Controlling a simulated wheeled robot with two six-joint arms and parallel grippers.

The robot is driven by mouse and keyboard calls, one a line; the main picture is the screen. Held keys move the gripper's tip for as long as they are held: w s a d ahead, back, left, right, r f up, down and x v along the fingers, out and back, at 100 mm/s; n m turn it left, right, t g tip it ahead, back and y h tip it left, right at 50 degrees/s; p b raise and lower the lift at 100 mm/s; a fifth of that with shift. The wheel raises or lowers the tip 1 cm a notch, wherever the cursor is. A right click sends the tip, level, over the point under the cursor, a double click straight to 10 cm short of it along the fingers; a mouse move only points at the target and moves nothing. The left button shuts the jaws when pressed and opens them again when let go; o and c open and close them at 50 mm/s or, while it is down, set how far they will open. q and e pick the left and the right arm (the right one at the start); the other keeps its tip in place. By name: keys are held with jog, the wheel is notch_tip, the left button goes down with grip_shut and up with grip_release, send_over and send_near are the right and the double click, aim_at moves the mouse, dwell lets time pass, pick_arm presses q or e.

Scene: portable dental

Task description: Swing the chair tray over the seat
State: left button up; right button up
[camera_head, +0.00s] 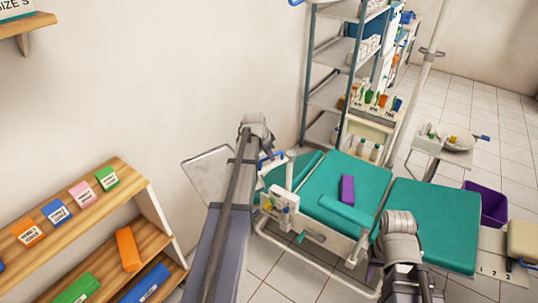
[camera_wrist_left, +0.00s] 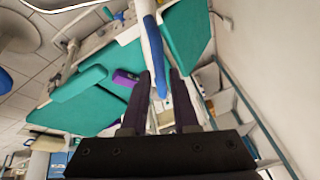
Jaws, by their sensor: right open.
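The teal dental chair's seat (camera_head: 345,183) spans the middle of the head view, with a purple block (camera_head: 347,189) lying on it. A pale flat tray (camera_head: 207,172) sits left of the chair, partly hidden behind my left arm. A blue handle (camera_head: 272,158) shows beside my left gripper (camera_head: 270,153), near the chair's left side.
A wooden shelf (camera_head: 150,215) with coloured boxes stands at the left. A metal rack (camera_head: 330,95) and an instrument stand (camera_head: 372,122) are behind the chair. A small side tray (camera_head: 428,147) and a purple bin (camera_head: 486,204) are at the right. Tiled floor is clear at the upper right.

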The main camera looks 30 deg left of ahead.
pick_arm(q)
grip_shut()
dwell(1.0)
